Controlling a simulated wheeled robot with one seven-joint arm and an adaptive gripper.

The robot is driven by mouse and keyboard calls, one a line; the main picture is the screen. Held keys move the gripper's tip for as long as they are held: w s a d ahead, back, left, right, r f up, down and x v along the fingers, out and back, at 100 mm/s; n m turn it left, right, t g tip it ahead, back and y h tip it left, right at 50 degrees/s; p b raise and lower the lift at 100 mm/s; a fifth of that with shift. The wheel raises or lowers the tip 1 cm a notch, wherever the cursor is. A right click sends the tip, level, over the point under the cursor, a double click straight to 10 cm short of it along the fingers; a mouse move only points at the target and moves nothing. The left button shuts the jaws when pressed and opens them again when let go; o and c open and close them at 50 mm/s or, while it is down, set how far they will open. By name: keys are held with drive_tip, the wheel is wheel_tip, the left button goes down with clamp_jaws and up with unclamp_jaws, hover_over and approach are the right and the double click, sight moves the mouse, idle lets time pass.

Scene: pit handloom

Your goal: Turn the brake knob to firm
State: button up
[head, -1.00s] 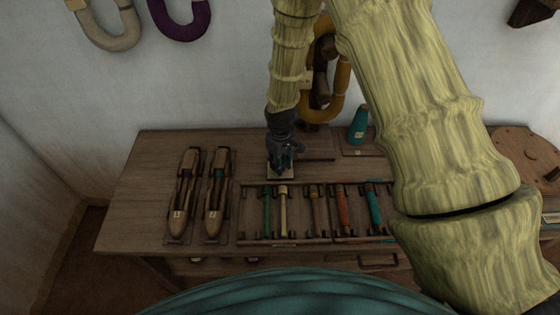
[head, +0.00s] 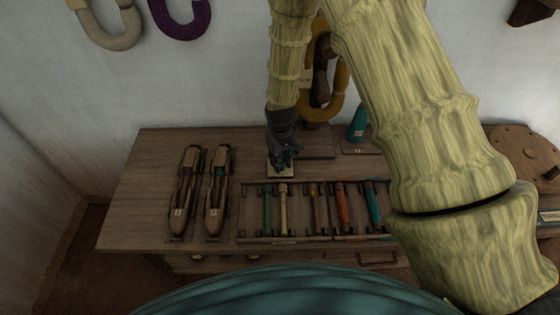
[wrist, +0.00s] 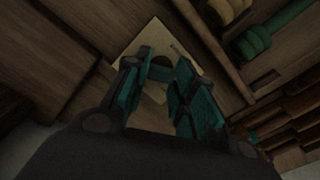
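A small pale square plate (head: 281,171) lies on the wooden bench behind the rack of bobbins. In the wrist view the plate (wrist: 140,43) shows behind my fingers, with a dark round spot and a short teal bar, which looks like the brake knob (wrist: 160,73), at its middle. My gripper (head: 283,161) points down over the plate. In the wrist view its two teal-padded fingers (wrist: 164,62) stand apart, one on each side of the knob. I cannot tell whether they touch it. No marking for firm is readable.
A rack (head: 300,238) with several coloured bobbins lies in front of the plate. Two wooden shuttles (head: 183,205) lie to the left. A teal cone (head: 357,124) stands to the right, and a yellow yarn hank (head: 341,85) hangs behind. The bench's left end is clear.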

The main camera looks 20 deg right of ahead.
drive_tip(key=o, duration=0.3)
drive_tip(key=shift+r, duration=0.1)
drive_tip(key=shift+r, duration=5.95)
